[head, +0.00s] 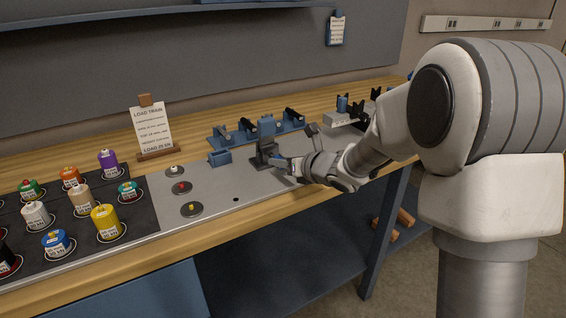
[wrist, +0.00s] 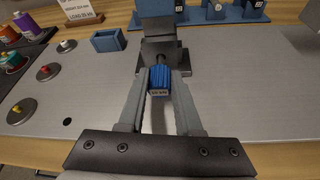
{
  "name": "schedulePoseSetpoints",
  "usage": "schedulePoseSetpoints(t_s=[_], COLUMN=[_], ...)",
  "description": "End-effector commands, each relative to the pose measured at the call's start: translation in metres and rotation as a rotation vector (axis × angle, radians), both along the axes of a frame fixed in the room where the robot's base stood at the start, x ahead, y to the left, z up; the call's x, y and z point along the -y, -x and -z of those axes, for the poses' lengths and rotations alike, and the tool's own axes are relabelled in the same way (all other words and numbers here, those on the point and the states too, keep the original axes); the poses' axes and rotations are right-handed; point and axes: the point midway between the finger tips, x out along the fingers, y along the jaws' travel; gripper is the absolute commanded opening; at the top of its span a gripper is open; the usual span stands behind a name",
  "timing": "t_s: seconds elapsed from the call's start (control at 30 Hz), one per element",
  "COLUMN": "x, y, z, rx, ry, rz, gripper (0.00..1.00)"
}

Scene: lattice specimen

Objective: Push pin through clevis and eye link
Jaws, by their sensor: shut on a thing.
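My gripper (head: 284,163) reaches in from the right, low over the grey plate. In the wrist view my gripper (wrist: 164,76) is shut on the ribbed blue head of a pin (wrist: 158,82), which has a small pale label on its end. The dark grey clevis (head: 265,150) stands upright on the plate just beyond the fingers; in the wrist view the clevis (wrist: 160,50) is directly ahead of the pin head. The pin's shaft is hidden, so I cannot tell how far it sits in the clevis. I cannot make out the eye link.
A small blue open box (head: 220,158) stands left of the clevis. A blue rack (head: 267,126) with dark fittings is behind it. Several round discs with coloured knobs (head: 181,187) lie to the left, then labelled coloured weights (head: 105,222) on a black mat. A sign (head: 153,128) stands behind.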

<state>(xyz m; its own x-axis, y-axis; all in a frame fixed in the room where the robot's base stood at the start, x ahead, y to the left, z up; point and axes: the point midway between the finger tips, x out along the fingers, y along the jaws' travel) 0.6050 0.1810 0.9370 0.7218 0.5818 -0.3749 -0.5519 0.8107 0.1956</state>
Motion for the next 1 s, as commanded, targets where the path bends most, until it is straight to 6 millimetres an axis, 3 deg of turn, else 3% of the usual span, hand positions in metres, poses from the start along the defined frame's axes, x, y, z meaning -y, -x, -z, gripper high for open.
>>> schedulePoseSetpoints(t_s=[1.0], x=[-0.013], y=[-0.020], z=[0.000], rx=[0.001], ry=[0.001], rz=[0.000], gripper=[0.00])
